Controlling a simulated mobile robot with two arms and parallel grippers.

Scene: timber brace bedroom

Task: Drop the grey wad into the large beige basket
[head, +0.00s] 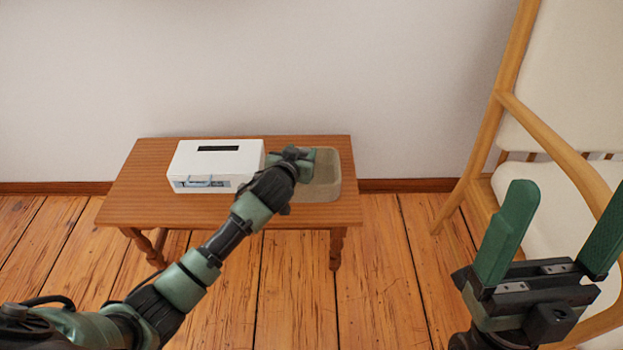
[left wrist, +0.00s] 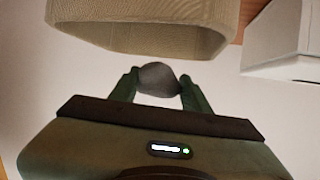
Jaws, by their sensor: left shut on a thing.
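The grey wad (left wrist: 158,78) sits between the two green fingers of my left gripper (left wrist: 159,76) in the left wrist view. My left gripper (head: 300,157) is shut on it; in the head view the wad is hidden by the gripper. The large beige basket (head: 323,190) stands at the right end of the wooden table, and the gripper overlaps its left back part. In the left wrist view the basket (left wrist: 140,35) is close to the wad, with a gap showing between them. My right gripper (head: 570,205) is open and empty at the right.
A white box (head: 218,160) with a dark slot on top stands left of the basket on the table (head: 140,190). The wall (head: 300,70) is close behind. A wooden armchair (head: 555,130) with cream upholstery is at the right. Plank floor is clear in front.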

